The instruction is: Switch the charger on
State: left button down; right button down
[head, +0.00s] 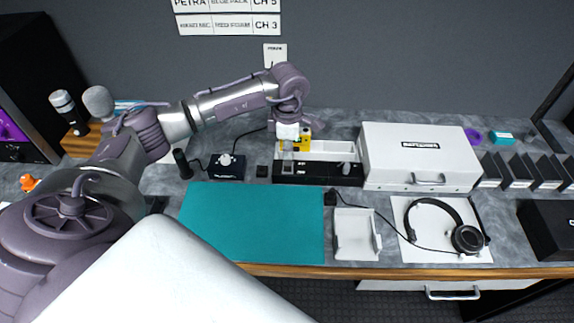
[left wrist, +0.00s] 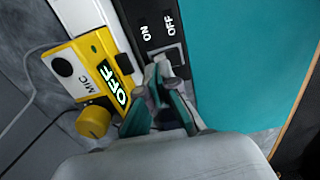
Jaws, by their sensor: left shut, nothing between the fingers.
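The charger (head: 318,174) is a long black unit behind the teal mat in the head view. In the left wrist view its black face (left wrist: 150,14) carries the words ON and OFF beside a dark rocker switch (left wrist: 174,53). My left gripper (head: 290,150) points down over the charger's left part. In the left wrist view its fingertips (left wrist: 162,76) are together and empty, just beside the switch and partly covering it. I cannot tell whether they touch it or which way it is set. My right gripper is in neither view.
A yellow MIC pack (left wrist: 85,75) with a lit OFF display is beside the fingers. A white case (head: 400,150) stands right of the charger. The teal mat (head: 255,220) in front is clear. A black box with a knob (head: 227,170) stands to the left.

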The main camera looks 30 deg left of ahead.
aim_at(288, 163)
pick_arm(q)
jog(key=shift+f+b, duration=1.05)
jog(key=shift+f, duration=0.2)
dwell(0.7)
jog(key=shift+r, duration=0.15)
jog(key=shift+r+p, duration=2.1)
jog(key=shift+r, duration=1.35)
jog(key=shift+f, duration=0.1)
